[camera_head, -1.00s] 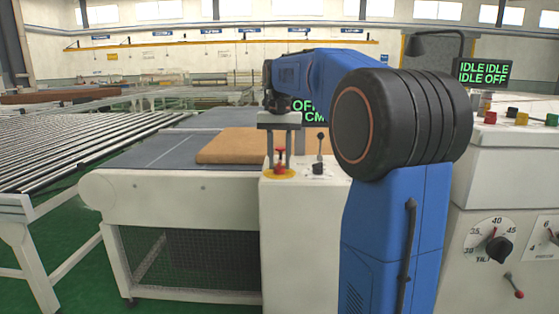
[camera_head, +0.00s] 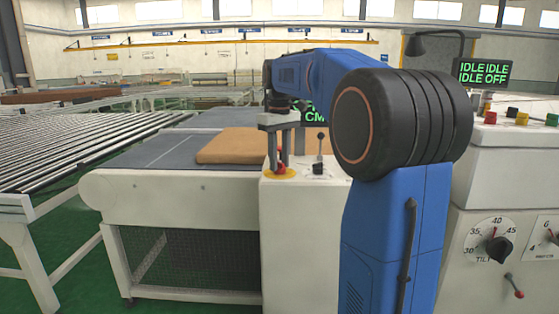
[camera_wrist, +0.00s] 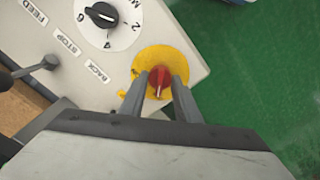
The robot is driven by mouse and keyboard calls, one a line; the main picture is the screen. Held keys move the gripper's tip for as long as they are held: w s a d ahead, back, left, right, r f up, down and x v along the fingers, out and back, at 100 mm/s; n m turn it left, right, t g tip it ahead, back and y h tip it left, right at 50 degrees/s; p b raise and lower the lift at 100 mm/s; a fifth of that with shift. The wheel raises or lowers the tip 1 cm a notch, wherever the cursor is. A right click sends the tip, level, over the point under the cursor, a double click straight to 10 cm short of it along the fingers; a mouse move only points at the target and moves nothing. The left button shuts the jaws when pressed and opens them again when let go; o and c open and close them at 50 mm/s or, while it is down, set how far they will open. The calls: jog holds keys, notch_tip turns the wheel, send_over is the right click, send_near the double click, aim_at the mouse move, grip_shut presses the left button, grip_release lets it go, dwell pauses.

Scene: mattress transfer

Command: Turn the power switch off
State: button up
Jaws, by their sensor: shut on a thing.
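The power switch is a red rotary knob (camera_wrist: 159,78) with a white pointer line, on a round yellow plate (camera_wrist: 168,60). In the wrist view its pointer line runs toward the bottom of the picture. My gripper (camera_head: 281,166) points straight down at the console top, its two grey fingers on either side of the knob. In the wrist view the fingers of my gripper (camera_wrist: 160,82) are shut on the knob. In the head view the fingers partly hide the red knob (camera_head: 281,169).
The white console (camera_head: 300,225) also carries a black-handled lever (camera_head: 320,150) and, in the wrist view, a black dial (camera_wrist: 103,15). A brown mattress (camera_head: 230,146) lies on the conveyor behind. A control desk (camera_head: 505,190) stands at right.

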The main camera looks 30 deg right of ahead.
aim_at(280, 163)
jog(key=shift+n, duration=0.4)
jog(key=o, duration=1)
jog(key=shift+o, duration=0.2)
notch_tip(280, 163, up, 17)
jog(key=shift+r, duration=0.2)
dwell(0.4)
